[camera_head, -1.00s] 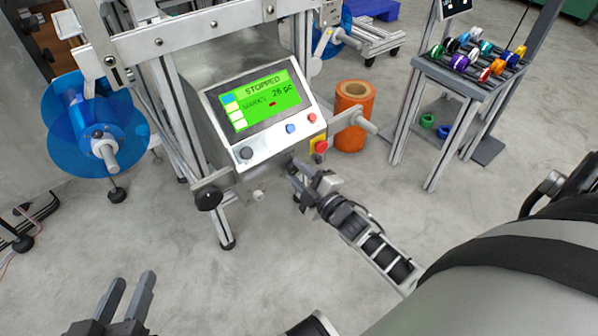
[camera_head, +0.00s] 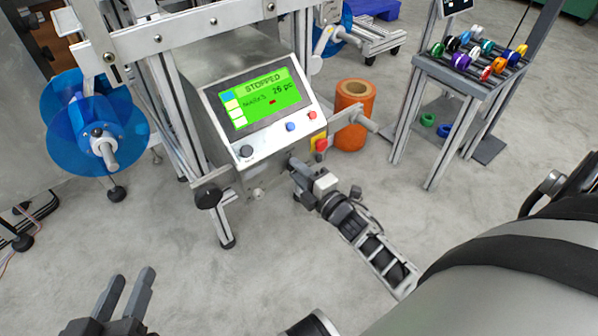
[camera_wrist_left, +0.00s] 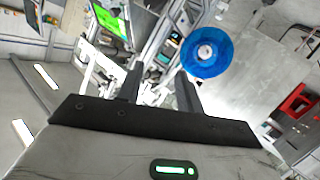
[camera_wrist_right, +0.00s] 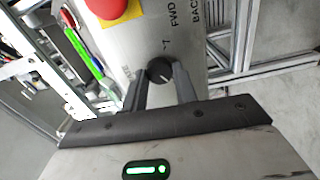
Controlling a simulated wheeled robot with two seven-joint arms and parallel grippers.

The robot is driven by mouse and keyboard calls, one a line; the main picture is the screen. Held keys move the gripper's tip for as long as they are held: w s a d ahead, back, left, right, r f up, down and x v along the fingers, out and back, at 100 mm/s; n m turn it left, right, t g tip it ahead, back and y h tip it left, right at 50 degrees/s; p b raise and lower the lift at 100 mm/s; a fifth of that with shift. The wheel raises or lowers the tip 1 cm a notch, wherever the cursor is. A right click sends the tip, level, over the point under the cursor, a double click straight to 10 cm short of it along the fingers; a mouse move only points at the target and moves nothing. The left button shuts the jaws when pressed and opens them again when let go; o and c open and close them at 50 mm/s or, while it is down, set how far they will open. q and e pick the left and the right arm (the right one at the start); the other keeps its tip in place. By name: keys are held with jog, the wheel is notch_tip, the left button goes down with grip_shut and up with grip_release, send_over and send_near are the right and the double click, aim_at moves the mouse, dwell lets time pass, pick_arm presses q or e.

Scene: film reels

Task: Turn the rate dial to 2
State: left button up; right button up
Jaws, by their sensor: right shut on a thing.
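A dark round knob (camera_wrist_right: 160,70) with a pale pointer line sits on the metal face of the control box (camera_head: 262,178). Markings beside it include what looks like a 7, with FWD and BACK lettering further off. My right gripper (camera_wrist_right: 159,82) is shut on this knob, one finger on each side; it also shows in the head view (camera_head: 297,172) at the box's lower face. My left gripper (camera_head: 132,279) is open and empty, low at the left, away from the box.
The green screen (camera_head: 262,99) reads STOPPED and 26 pc. A red stop button (camera_wrist_right: 107,6) on yellow is close to the gripped knob. A blue reel (camera_head: 65,120) is further left. A rack (camera_head: 455,72) stands right. Floor in front is clear.

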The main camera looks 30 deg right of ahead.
jog(key=o, duration=1)
jog(key=shift+c, duration=0.2)
jog(key=shift+s, duration=0.1)
pick_arm(q)
jog(key=f+p, duration=0.1)
jog(key=a+g+y+p, duration=0.1)
jog(key=p, duration=0.1)
jog(key=shift+f+m, duration=0.3)
jog(key=shift+f, duration=0.05)
pick_arm(e)
jog(key=s+d, duration=0.1)
jog(key=s, duration=1.4)
jog(key=shift+s, duration=0.35)
jog(key=shift+d, duration=0.1)
pick_arm(q)
jog(key=shift+r, duration=0.15)
